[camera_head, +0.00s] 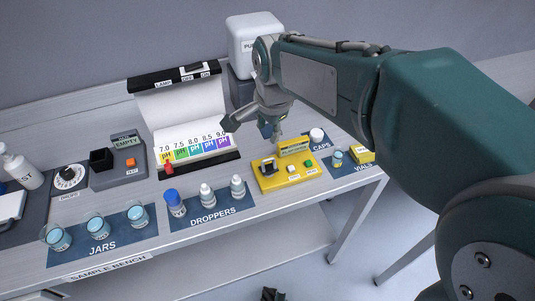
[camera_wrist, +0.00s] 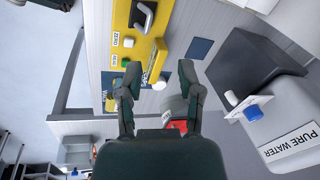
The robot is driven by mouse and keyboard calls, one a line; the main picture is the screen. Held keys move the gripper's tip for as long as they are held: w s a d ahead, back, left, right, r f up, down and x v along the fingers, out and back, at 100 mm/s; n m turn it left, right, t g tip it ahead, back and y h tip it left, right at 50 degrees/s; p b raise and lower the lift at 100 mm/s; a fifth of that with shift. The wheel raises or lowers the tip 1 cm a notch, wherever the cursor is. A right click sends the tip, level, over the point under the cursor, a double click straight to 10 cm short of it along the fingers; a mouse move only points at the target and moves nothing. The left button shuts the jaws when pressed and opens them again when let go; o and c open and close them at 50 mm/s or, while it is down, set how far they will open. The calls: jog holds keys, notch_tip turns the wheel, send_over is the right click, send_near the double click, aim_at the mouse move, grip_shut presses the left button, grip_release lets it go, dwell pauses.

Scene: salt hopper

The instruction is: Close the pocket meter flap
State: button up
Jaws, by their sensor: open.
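The yellow pocket meter (camera_head: 284,181) lies on the bench at the right, with a dark socket holding a pale bracket-like piece, a white button and a green button. A yellow labelled plate (camera_head: 295,147), which looks like its flap, stands raised along the meter's back edge. In the wrist view the meter body (camera_wrist: 119,72) is at top centre, with the plate (camera_wrist: 159,58) edge-on beside it. My gripper (camera_head: 257,122) is open and empty, above and behind the meter in the head view. In the wrist view its fingertips (camera_wrist: 159,74) are spread either side of the plate's end; contact cannot be told.
Droppers (camera_head: 207,196) stand left of the meter, and jars (camera_head: 98,227) farther left. A pH chart stand (camera_head: 190,110) is behind the droppers. A white cap (camera_head: 317,134) and a vial (camera_head: 337,159) sit to the right. A pure water container (camera_head: 254,40) stands behind my gripper.

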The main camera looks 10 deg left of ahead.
aim_at(268, 159)
jog(key=f+m, duration=0.1)
jog(key=f, duration=0.2)
jog(key=f+m, duration=0.1)
jog(key=f, duration=0.2)
jog(key=w+f+m, duration=0.1)
jog(key=f, duration=0.2)
jog(key=shift+a+f+m+g+h, duration=0.15)
jog(key=shift+f+m+g+h, duration=0.15)
jog(key=shift+f+m+g, duration=0.1)
grip_shut()
